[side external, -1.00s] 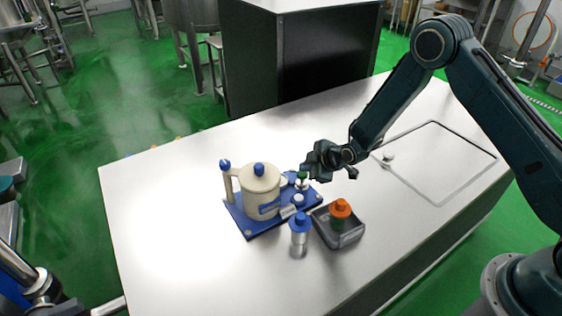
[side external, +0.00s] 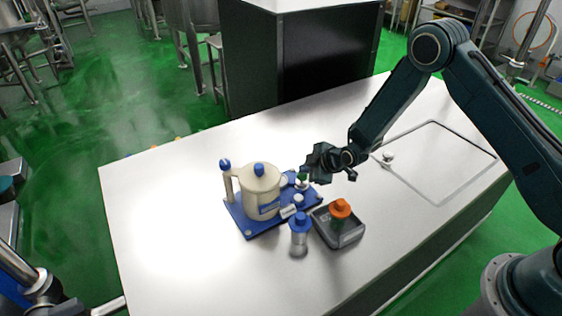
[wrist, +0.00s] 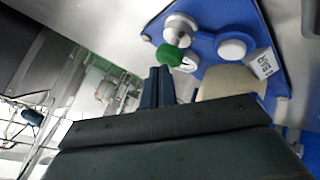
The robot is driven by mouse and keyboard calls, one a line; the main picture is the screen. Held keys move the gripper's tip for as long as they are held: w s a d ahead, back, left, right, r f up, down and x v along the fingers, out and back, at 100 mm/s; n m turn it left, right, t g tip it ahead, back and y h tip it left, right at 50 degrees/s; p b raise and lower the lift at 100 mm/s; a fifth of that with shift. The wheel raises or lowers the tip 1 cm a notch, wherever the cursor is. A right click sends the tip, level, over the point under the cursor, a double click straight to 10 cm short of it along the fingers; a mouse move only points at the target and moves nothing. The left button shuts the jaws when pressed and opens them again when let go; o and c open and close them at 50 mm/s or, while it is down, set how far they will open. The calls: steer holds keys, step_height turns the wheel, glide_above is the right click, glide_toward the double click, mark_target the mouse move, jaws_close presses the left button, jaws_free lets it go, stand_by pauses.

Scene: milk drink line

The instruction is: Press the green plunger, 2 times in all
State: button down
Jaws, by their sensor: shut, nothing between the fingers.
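The green plunger (side external: 302,178) sits on the blue base plate (side external: 251,231), beside the cream jug (side external: 262,192) with blue knobs. In the wrist view the green plunger (wrist: 170,54) shows as a green cap with a pale round part beside it. My gripper (side external: 307,176) is shut and empty, right at the plunger. In the wrist view the closed fingertips (wrist: 158,70) are just below and left of the green cap. I cannot tell whether they touch it. My gripper partly hides the plunger in the side view.
A blue-capped bottle (side external: 299,237) stands in front of the base plate. A white knob (side external: 388,156) is on the panel at right. The left part of the table is clear.

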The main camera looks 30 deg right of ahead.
mark_target(306, 176)
steer(key=shift+f, duration=0.7)
stand_by(1.0)
steer(key=shift+r, duration=1.55)
steer(key=shift+r, duration=0.1)
steer(key=shift+r, duration=2.45)
stand_by(0.6)
step_height(306, 176, up, 4)
steer(key=shift+f, duration=0.15)
stand_by(0.3)
steer(key=shift+f, duration=0.15)
